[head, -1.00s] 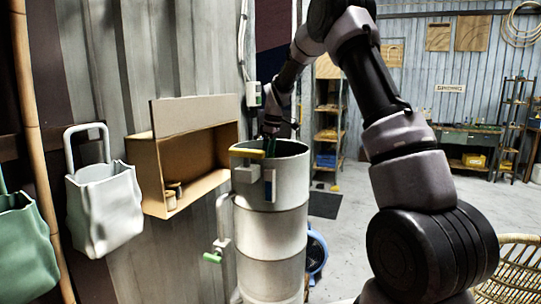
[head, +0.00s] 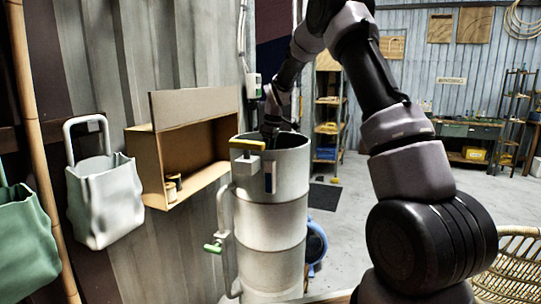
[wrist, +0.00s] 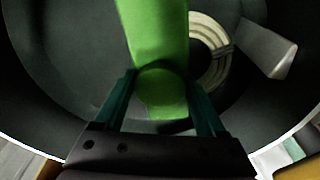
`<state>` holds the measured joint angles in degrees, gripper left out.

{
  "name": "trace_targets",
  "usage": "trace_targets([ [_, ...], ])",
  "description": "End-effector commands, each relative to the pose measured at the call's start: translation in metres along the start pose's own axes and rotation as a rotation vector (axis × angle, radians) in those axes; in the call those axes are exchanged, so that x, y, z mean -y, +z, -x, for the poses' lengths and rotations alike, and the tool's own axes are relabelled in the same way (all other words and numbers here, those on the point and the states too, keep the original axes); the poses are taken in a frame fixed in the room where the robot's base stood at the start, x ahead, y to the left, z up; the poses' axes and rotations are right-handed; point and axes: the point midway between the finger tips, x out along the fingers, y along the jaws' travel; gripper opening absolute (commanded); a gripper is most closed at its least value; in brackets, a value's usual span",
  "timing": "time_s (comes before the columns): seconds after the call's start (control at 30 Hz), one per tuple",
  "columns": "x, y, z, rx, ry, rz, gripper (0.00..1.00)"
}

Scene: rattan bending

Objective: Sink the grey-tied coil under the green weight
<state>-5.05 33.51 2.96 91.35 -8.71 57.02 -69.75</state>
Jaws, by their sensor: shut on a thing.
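My gripper (wrist: 160,84) has its teal fingers shut on the green weight (wrist: 158,30), a long bright green piece with a rounded near end. In the head view my gripper is inside the tall pale tank (head: 292,182), its fingers hidden by the rim. In the wrist view the weight is over the dark tank interior. A pale coil (wrist: 203,68) of several rings lies below and right of it, partly hidden by the weight. A dark grey tie (wrist: 222,52) crosses the coil. Whether the weight touches the coil, I cannot tell.
A grey flat piece (wrist: 270,50) sticks out beside the coil. The tank rim carries a yellow-handled fitting (head: 247,145). A cardboard-coloured box shelf (head: 150,172) is on the wall to the left. White (head: 104,205) and green (head: 25,240) bags hang further left. A wicker piece (head: 515,265) stands at right.

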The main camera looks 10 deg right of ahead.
Motion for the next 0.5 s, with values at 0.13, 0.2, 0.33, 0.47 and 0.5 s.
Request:
trace_targets([
  [0.13, -0.0006, -0.0007, 0.0015, -0.002, 0.002, 0.000, 0.88],
  [0.2, -0.0005, -0.0006, 0.0014, -0.002, 0.002, 0.000, 1.00],
  [0.33, -0.0003, -0.0004, 0.0010, -0.001, 0.001, 0.000, 1.00],
  [0.47, -0.0002, 0.0002, 0.0024, 0.000, 0.000, 0.000, 1.00],
  [0.5, -0.0004, 0.0001, 0.0056, 0.000, 0.001, 0.000, 1.00],
])
